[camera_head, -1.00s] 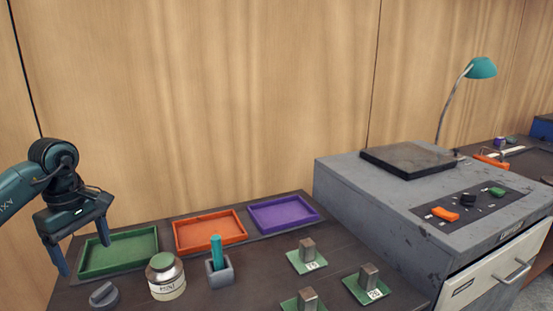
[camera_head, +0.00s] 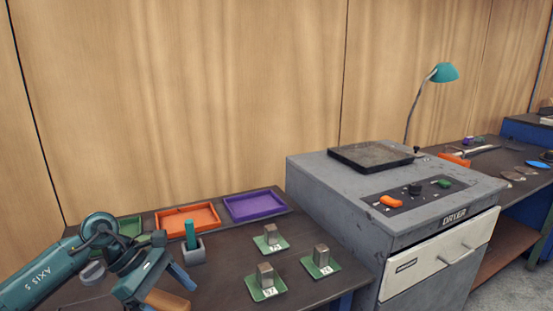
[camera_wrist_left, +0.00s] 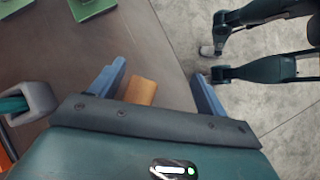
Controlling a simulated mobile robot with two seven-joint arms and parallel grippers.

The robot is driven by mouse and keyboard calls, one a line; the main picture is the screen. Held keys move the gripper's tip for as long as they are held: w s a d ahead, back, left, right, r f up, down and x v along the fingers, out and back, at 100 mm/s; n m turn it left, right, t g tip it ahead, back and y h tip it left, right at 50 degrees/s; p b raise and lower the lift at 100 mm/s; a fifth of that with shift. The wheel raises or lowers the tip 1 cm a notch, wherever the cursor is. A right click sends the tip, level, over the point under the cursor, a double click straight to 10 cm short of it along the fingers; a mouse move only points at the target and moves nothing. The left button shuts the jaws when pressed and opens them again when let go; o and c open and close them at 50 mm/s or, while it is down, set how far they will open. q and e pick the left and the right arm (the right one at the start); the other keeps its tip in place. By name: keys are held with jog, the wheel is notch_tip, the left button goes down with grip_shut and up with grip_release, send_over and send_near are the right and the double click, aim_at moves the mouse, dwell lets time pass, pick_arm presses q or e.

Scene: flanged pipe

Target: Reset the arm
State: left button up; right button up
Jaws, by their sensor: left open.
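My left gripper (camera_head: 160,288) is low at the front left of the dark table in the head view, partly cut off by the bottom edge. In the left wrist view its two blue fingers (camera_wrist_left: 160,72) are spread wide and point toward the table edge and floor. A brown, wood-coloured piece (camera_wrist_left: 141,90) shows between the fingers, nearer the left one; it also shows beside the gripper in the head view (camera_head: 167,300). Whether a finger touches it, I cannot tell. My right gripper is not clearly seen.
Green, orange (camera_head: 188,219) and purple (camera_head: 255,206) trays line the back. A grey holder (camera_head: 192,250) with a teal stick stands near my left arm. Metal weights on green pads (camera_head: 266,287) stand to the right, before a grey dryer (camera_head: 400,200). Bare floor (camera_wrist_left: 260,95) lies beyond the table edge.

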pick_arm(q)
jog(key=s+d+r+n+t+h+p, duration=0.1)
jog(key=s+d+r+n+t+h, duration=0.15)
jog(key=d+n+h, duration=0.45)
jog(key=s+d+r+n+t+h+p, duration=0.15)
jog(key=d+n+t+h, duration=0.25)
jog(key=d+n, duration=0.45)
jog(key=s+a+f+m+t+y+p, duration=0.1)
jog(key=s+f+m+y, duration=0.6)
jog(key=m, duration=1)
jog(key=s+a+f+m+t+y+p, duration=0.2)
jog(key=s+a+f+m+y, duration=0.4)
jog(key=f+m, duration=0.5)
jog(key=s+m+t+y, duration=0.1)
jog(key=m+y, duration=0.1)
jog(key=m, duration=0.4)
jog(key=shift+a+m, duration=0.15)
jog(key=shift+m, duration=0.2)
pick_arm(e)
jog(key=shift+s+d+r+h, duration=0.15)
jog(key=shift+d+r+h, duration=0.15)
jog(key=shift+d+r, duration=0.2)
jog(key=shift+s+d+r+h, duration=0.15)
jog(key=shift+d+r+h, duration=0.2)
jog(key=shift+r, duration=0.2)
pick_arm(q)
jog(key=shift+f, duration=0.1)
pick_arm(e)
jog(key=shift+r, duration=0.15)
